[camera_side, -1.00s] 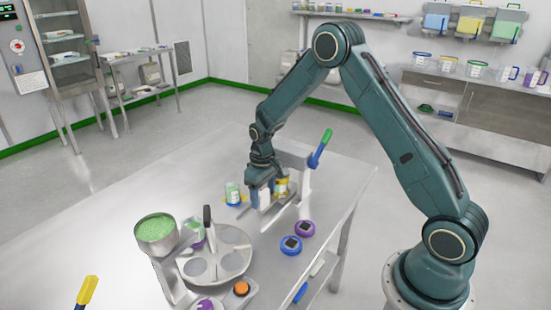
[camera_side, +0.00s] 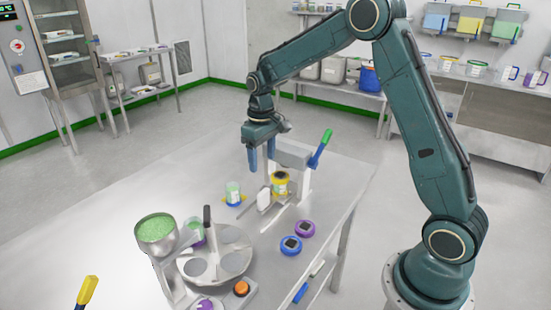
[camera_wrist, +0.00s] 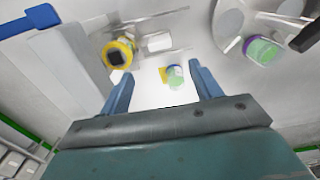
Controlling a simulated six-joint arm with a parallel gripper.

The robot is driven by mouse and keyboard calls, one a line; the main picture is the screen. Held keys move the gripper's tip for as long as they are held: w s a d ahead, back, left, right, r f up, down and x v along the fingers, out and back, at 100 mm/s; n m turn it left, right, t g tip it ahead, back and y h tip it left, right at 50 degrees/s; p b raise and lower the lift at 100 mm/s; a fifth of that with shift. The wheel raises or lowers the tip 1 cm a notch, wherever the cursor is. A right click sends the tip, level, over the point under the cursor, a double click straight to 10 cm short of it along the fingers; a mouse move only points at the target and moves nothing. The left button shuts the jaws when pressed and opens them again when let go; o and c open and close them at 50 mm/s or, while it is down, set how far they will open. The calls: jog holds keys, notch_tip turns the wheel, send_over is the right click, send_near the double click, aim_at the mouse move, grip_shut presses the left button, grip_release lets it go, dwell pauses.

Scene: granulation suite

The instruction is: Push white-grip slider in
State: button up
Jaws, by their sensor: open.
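A press-like fixture stands on the table with a green-tipped blue lever (camera_side: 321,149). A white upright grip (camera_side: 265,199) sits on its low metal slide, just left of a yellow-collared jar with a dark top (camera_side: 280,183). In the wrist view the white grip (camera_wrist: 160,42) lies beside the jar (camera_wrist: 119,52), with a small gap between them. My gripper (camera_side: 261,165) hangs above the slide, fingers pointing down, open and empty. The wrist view shows its blue fingers (camera_wrist: 160,76) spread wide, touching nothing.
A small green-filled jar with a blue base (camera_side: 233,193) stands left of the slide. Nearer are blue (camera_side: 291,246) and purple (camera_side: 305,229) round pieces, a round metal plate (camera_side: 232,262) and a bowl of green granules (camera_side: 156,230). The table's left side is clear.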

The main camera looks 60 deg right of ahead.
aim_at(263, 191)
jog(key=shift+r, duration=0.45)
jog(key=c, duration=0.6)
jog(key=m, duration=0.6)
jog(key=f+m, duration=0.1)
jog(key=m, duration=1.1)
jog(key=shift+f, duration=0.25)
jog(key=shift+f, duration=0.1)
notch_tip(263, 191, down, 14)
jog(key=shift+r, duration=0.2)
